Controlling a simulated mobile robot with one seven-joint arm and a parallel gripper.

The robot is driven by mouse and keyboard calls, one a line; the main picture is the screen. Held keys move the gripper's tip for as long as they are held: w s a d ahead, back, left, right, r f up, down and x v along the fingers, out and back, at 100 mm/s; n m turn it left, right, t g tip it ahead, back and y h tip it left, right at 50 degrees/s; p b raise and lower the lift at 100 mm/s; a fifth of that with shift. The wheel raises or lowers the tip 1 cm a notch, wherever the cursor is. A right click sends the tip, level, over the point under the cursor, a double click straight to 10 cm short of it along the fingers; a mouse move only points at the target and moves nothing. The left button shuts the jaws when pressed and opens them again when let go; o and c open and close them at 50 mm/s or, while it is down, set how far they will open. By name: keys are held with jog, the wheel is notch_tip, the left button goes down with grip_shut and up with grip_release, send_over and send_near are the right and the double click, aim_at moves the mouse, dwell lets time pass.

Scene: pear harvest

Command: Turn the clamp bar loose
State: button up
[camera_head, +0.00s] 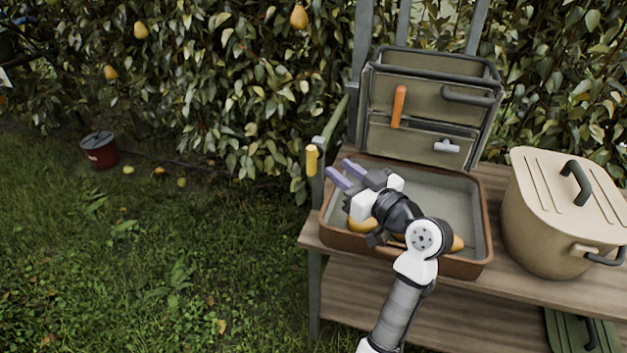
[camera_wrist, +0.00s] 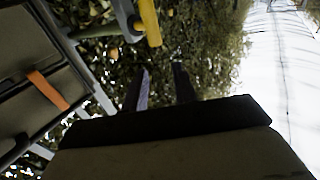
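A clamp (camera_head: 319,143) is fixed at the left end of the wooden bench, with a short yellow bar (camera_head: 312,160) hanging upright from it. The yellow bar also shows at the top of the wrist view (camera_wrist: 149,22), beside a grey part of the clamp. My gripper (camera_head: 339,167) is over the left side of the brown-rimmed tray, its two fingers pointing left toward the bar. In the wrist view my gripper (camera_wrist: 162,68) has its fingers apart with nothing between them. The bar is just ahead of the fingertips and apart from them.
The tray (camera_head: 481,225) holds yellow fruit, partly hidden by my arm. An upright organiser (camera_head: 420,92) with an orange handle stands behind it. A lidded beige pot (camera_head: 545,235) is on the right. Left of the bench are open grass and a red bucket (camera_head: 100,151).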

aim_at(315, 156)
jog(key=x, duration=0.4)
jog(key=f+p+x, duration=0.1)
jog(key=x, duration=0.2)
jog(key=f+x, duration=0.1)
jog(key=x, duration=0.3)
jog(key=shift+w+f+p, duration=0.1)
jog(key=shift+w+p, duration=0.3)
grip_shut()
jog(key=shift+f, duration=0.1)
